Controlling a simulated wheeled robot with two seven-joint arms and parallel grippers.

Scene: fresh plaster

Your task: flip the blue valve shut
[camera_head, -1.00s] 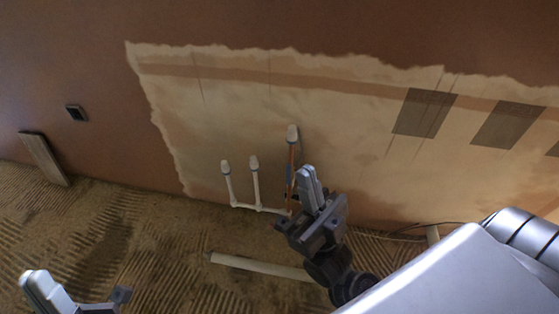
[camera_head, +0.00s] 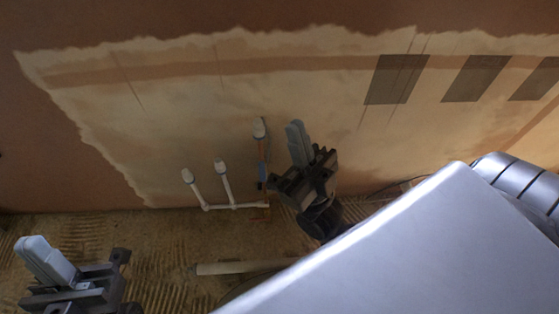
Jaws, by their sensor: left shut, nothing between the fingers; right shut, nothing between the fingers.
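The way the valve's handle is turned is too small to tell. My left gripper (camera_head: 38,247) is shut and empty at the lower left, far from the valve.
Two white capped pipes (camera_head: 194,190) (camera_head: 225,185) stand left of the valve, joined by a white pipe along the wall's foot. A loose pale pipe (camera_head: 240,267) lies on the ridged floor (camera_head: 160,240). Grey mesh patches (camera_head: 397,79) are on the wall at right.

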